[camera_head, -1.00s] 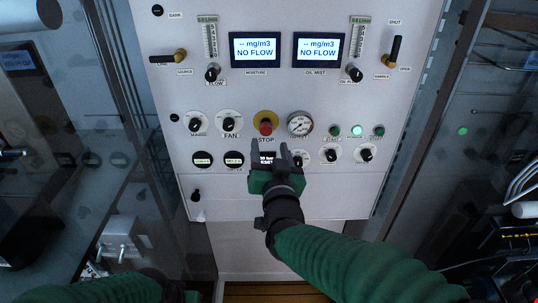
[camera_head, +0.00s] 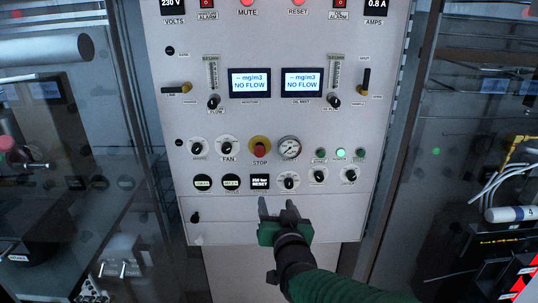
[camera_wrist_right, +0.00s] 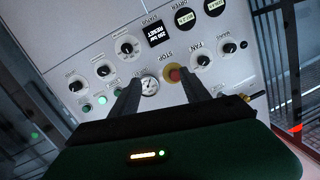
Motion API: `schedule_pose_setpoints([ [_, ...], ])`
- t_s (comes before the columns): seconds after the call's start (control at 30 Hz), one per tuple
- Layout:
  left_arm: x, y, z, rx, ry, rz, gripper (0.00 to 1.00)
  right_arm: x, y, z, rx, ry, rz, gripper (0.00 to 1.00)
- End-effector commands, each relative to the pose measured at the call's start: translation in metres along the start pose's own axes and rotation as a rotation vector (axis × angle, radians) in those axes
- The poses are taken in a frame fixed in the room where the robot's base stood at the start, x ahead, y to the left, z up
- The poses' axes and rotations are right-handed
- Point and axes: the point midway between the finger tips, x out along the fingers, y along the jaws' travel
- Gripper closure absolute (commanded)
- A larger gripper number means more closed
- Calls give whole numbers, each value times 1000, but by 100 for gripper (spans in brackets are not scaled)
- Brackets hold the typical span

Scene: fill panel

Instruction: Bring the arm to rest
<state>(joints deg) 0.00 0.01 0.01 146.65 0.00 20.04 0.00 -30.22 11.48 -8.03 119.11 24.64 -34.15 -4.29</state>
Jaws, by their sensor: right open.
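My right gripper (camera_head: 279,207) is open and empty, with its two dark fingers apart and pointing up. In the head view it stands in front of the lower part of the white fill panel (camera_head: 230,218), below the row of knobs. In the wrist view my right gripper (camera_wrist_right: 160,95) shows its fingers against the panel, with the pressure gauge (camera_wrist_right: 149,86) and the red stop button (camera_wrist_right: 174,74) seen between them. I cannot tell how far the fingers are from the panel. My left gripper is out of view.
The panel carries two "NO FLOW" screens (camera_head: 250,83), the stop button on a yellow ring (camera_head: 260,149), a gauge (camera_head: 289,147), several knobs and a black reset display (camera_head: 260,182). Glass-sided cabinets stand left and right. A white cylinder (camera_head: 510,214) lies at the right.

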Motion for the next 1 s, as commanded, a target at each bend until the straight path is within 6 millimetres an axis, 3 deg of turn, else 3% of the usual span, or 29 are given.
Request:
schedule_pose_setpoints([
  [0.03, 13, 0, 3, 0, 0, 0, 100, -4, 24, 36, -16, -87, 21, 45],
  [0.17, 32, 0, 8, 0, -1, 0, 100, -41, 86, 132, -58, -385, 74, 45],
  [0.3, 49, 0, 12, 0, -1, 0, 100, -109, 146, 225, -85, -707, 141, 45],
  [0.43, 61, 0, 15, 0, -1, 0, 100, -182, 185, 287, -92, -967, 203, 45],
  [0.5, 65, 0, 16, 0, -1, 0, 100, -213, 197, 306, -92, -1066, 228, 45],
  [0.63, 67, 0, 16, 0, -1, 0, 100, -244, 206, 322, -93, -1164, 250, 45],
  [1.0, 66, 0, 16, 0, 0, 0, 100, -248, 206, 323, -93, -1176, 250, 45],
])
